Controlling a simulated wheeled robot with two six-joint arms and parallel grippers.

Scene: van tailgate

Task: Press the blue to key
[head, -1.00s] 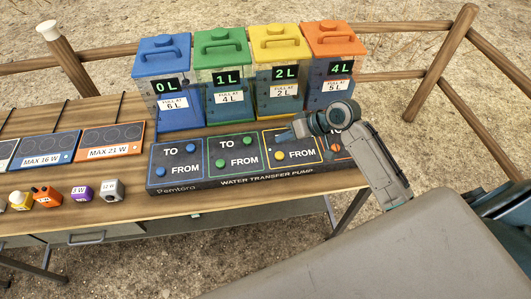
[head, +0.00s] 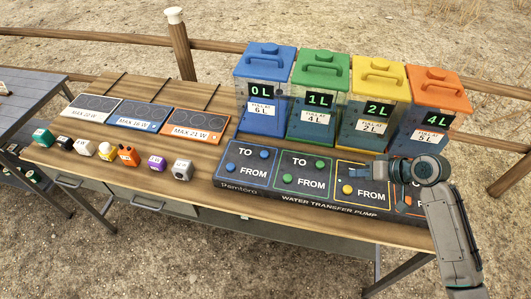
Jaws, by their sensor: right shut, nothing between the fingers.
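The blue TO key (head: 264,154) is a small round blue button at the upper right of the blue-outlined panel on the water transfer pump (head: 322,210). The blue FROM key (head: 232,167) sits lower left of it. Both are uncovered. My right gripper (head: 350,171) is shut and empty over the yellow-outlined panel, pointing left, and hides that panel's TO key. It is well to the right of the blue TO key, with the green panel between. My left gripper is not in view.
Behind the pump stand blue (head: 265,65), green (head: 320,70), yellow (head: 376,75) and orange (head: 438,90) tanks, reading 0, 1, 2 and 4 L. Several small coloured blocks and three labelled plates (head: 195,122) lie to the left. The space above the blue and green panels is clear.

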